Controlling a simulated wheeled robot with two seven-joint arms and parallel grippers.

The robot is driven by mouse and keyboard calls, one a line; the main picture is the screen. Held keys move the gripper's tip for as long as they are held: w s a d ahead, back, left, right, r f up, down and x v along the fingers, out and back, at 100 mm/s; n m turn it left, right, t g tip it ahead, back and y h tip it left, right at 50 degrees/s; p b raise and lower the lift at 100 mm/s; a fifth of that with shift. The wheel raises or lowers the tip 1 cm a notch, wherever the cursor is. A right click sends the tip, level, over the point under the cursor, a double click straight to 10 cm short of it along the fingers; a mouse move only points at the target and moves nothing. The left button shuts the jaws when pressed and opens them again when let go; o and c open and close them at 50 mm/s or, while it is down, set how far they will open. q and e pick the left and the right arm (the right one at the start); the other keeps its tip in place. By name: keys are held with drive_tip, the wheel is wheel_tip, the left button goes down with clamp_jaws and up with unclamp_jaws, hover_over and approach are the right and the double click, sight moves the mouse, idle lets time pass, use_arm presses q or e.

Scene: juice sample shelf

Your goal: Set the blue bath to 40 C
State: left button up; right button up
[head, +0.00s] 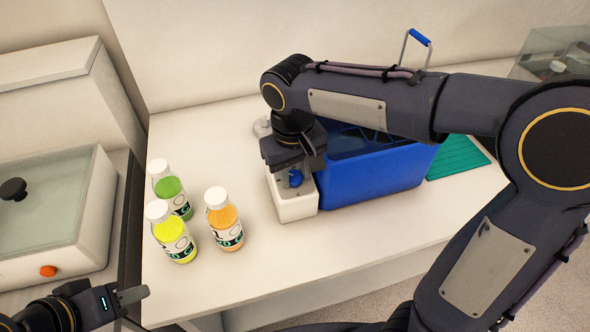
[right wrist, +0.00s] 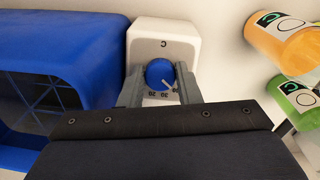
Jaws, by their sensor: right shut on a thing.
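The blue bath (head: 375,178) is a blue tub on the table, with a white control box (head: 296,207) at its left end. In the right wrist view the control box (right wrist: 178,33) carries a round blue knob (right wrist: 159,72). A pale pointer line on the knob points to the lower right, near small upside-down numbers that I cannot read surely. My right gripper (right wrist: 160,84) has its fingers on either side of the knob, shut on it. In the head view my right gripper (head: 294,172) partly hides the box. My left gripper (head: 128,297) is at the lower left, away from the bath; its jaw gap is unclear.
Green (head: 173,190), yellow (head: 172,234) and orange (head: 224,222) juice bottles stand left of the control box. A glass-lidded white bath (head: 50,215) with an orange knob (head: 48,271) is at the far left. A green mat (head: 458,159) lies right of the blue bath.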

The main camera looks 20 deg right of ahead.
sight(295, 179)
drive_tip(key=shift+m, duration=0.5)
drive_tip(key=o, duration=1)
drive_tip(key=shift+c, duration=0.2)
drive_tip(key=r, duration=0.8)
drive_tip(key=shift+s+a+p, duration=0.1)
drive_tip(key=shift+s+p, duration=0.1)
drive_tip(key=shift+p, duration=0.1)
drive_tip(key=shift+f, duration=0.1)
